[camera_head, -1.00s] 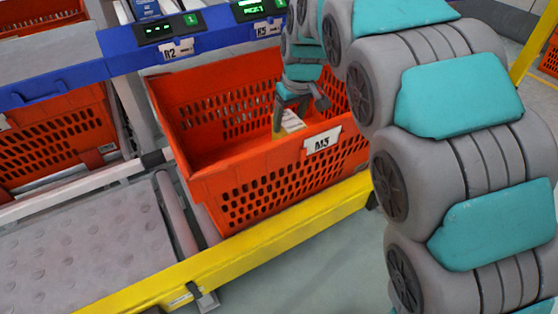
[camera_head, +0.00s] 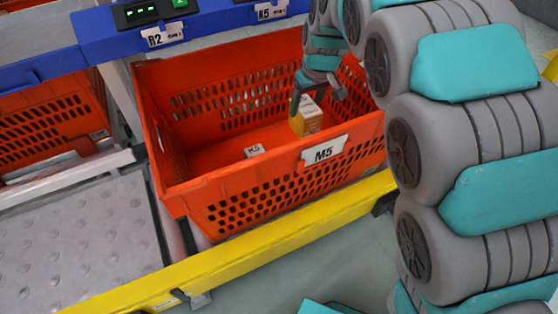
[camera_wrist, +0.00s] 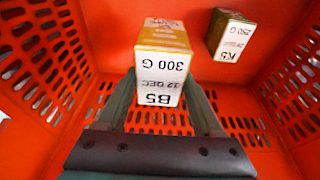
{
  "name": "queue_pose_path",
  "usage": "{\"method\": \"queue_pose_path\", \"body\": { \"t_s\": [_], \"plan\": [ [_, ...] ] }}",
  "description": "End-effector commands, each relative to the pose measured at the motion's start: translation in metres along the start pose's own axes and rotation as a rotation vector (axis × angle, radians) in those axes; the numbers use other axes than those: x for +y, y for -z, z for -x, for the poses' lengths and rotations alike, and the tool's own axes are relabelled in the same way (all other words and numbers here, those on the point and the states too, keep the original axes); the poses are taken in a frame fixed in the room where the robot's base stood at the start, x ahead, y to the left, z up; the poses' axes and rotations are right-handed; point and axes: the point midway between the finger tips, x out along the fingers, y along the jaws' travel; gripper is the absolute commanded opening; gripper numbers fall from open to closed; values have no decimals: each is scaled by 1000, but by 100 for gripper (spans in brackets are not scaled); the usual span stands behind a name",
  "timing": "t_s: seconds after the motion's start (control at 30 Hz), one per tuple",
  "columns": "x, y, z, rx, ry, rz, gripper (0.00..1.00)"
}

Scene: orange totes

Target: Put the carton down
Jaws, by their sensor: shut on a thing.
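A yellow and white carton (camera_head: 307,119) is inside the orange tote (camera_head: 240,205) labelled M5, near its front right. In the wrist view the carton (camera_wrist: 162,65) shows a white face printed B5, 300 G and a date. My gripper (camera_head: 319,93) reaches down into the tote from the upper right. In the wrist view its two fingers (camera_wrist: 163,98) are shut on the carton, one on each side. Whether the carton touches the tote floor cannot be told.
A second, smaller carton labelled K5 (camera_head: 255,150) lies on the tote floor, left of the held carton in the head view; it also shows in the wrist view (camera_wrist: 231,38). A yellow rail (camera_head: 250,250) runs in front. A blue shelf beam (camera_head: 215,30) is behind.

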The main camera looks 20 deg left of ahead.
Motion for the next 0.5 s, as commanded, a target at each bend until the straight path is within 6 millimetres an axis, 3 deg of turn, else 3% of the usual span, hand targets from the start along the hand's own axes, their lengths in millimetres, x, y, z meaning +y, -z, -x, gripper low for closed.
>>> {"method": "queue_pose_path", "body": {
  "t_s": [0.33, 0.5],
  "plan": [
    [0, -9, -38, -1, 0, 0, 0],
    [-1, -18, -68, -4, 2, -1, 0]
  ]
}}
